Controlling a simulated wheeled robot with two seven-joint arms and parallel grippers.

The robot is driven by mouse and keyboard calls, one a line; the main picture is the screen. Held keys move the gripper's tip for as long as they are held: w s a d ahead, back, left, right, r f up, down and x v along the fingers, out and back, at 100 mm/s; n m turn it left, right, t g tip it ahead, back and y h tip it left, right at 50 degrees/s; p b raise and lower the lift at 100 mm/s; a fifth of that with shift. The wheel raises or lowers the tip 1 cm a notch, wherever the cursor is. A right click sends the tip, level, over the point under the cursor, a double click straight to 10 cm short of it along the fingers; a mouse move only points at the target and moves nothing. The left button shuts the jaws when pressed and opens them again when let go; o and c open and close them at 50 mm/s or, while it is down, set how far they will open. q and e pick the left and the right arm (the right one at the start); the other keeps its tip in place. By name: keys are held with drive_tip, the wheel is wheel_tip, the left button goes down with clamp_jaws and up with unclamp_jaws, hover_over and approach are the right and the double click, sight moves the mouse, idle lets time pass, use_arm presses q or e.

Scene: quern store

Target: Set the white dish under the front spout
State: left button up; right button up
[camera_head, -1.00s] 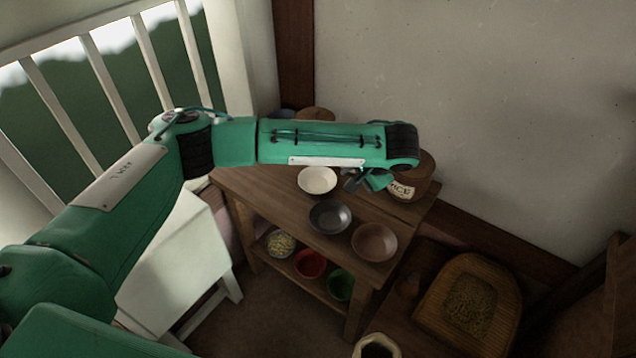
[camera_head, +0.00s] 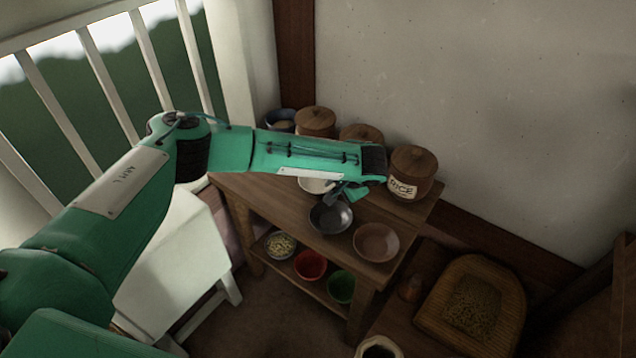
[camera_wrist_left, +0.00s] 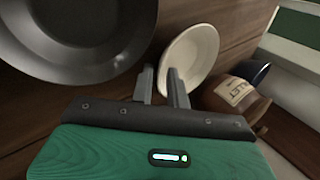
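The white dish (camera_head: 312,186) stands on the wooden table's top, with its upper part hidden behind my left arm in the head view. It also shows in the left wrist view (camera_wrist_left: 197,52), just beyond the fingertips. My left gripper (camera_head: 348,193) is over the table beside the dish, to its right in the head view. I cannot tell whether a finger touches the dish rim. I cannot make out the front spout. My right gripper is out of view.
A dark grey bowl (camera_head: 330,217) and a brown bowl (camera_head: 376,243) stand close by on the table (camera_head: 275,208). A jar labelled RICE (camera_head: 411,175) and other lidded jars (camera_head: 315,122) line the back. Several small bowls (camera_head: 310,265) fill the lower shelf.

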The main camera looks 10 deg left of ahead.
use_arm(q)
clamp_jaws()
drive_tip(key=shift+r, duration=0.1)
